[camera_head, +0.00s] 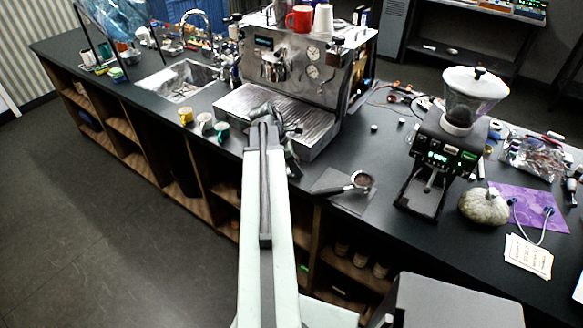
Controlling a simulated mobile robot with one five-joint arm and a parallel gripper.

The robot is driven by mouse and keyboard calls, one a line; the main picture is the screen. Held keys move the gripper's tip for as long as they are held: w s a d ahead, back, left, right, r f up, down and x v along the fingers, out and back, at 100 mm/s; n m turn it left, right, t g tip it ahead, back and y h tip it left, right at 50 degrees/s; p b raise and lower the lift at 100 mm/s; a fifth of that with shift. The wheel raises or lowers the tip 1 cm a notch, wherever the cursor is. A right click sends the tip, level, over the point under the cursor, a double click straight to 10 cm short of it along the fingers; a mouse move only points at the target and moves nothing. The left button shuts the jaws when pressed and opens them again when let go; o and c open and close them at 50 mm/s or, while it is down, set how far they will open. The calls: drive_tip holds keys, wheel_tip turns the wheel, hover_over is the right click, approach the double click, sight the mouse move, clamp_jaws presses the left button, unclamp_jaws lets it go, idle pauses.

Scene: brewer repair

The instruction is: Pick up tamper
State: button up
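I cannot make out a tamper for certain in this view. My arm reaches out over the counter from the bottom of the picture. My gripper (284,128) is at its far end, in front of the espresso machine's drip tray (257,107). The fingers are small and dark against the machine, so I cannot tell whether they are open or hold anything. A portafilter (359,182) with a dark handle lies on a grey mat (346,202), to the right of my arm.
The espresso machine (345,75) stands behind my gripper. Small cups (205,122) are left of my arm. A grinder (440,158), a pumpkin (484,206) and a purple sheet (545,208) are on the right. The counter's front edge runs under my arm.

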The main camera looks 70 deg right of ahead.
clamp_jaws()
wheel_tip(320, 180, up, 10)
drive_tip(key=p, duration=1)
drive_tip(key=shift+r, duration=0.1)
